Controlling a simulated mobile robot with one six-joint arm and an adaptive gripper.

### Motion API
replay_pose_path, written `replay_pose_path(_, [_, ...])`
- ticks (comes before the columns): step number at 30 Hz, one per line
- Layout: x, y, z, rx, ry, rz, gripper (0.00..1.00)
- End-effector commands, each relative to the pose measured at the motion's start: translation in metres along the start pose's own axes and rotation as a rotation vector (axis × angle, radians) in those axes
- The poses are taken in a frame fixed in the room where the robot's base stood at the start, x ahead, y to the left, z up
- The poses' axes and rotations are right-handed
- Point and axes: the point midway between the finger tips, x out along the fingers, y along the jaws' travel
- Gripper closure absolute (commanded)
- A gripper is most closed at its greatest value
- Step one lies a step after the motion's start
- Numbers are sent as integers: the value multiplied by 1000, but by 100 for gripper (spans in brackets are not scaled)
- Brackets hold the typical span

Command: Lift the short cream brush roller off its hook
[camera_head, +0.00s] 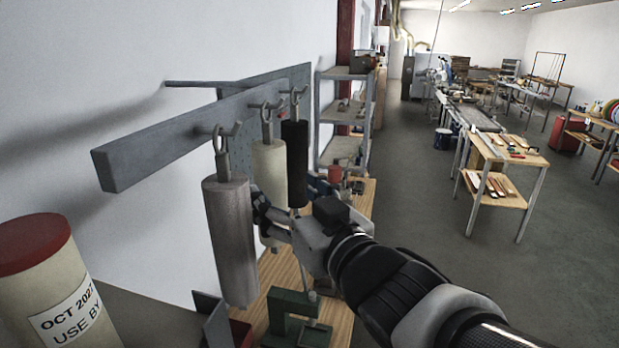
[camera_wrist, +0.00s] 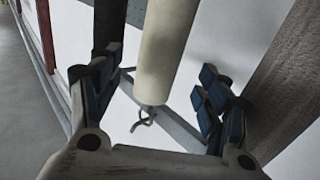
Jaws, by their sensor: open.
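The cream brush roller (camera_head: 270,175) hangs from a hook on the grey wall rail (camera_head: 150,148), between a grey roller (camera_head: 229,235) and a black roller (camera_head: 294,165). My gripper (camera_head: 272,218) is at its lower half and hides part of it. In the wrist view the cream roller (camera_wrist: 167,45) stands between my open fingers (camera_wrist: 157,70), with gaps visible on both sides. A bent metal piece (camera_wrist: 145,117) shows at its end. The grey roller (camera_wrist: 285,90) is close beyond the right finger; the black roller (camera_wrist: 108,25) is by the left finger.
A wooden bench (camera_head: 340,320) with a green stand (camera_head: 295,315) lies below the rollers. A cream canister with a red lid (camera_head: 45,265) stands at the front left. Grey shelves (camera_head: 345,110) stand behind. Open floor (camera_head: 420,215) lies to the right.

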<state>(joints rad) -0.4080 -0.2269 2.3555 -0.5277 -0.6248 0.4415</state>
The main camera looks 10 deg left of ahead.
Motion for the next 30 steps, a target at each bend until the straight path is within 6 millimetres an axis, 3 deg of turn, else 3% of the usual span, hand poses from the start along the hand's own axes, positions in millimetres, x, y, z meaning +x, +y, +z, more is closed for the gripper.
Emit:
replay_pose_path(6, [43,0,0,1,-1,-1,30])
replay_pose_path(12, [67,0,-1,-1,0,0,30])
replay_pose_path(25, [75,0,-1,0,1,1,30])
replay_pose_path(30, [75,0,-1,0,1,1,41])
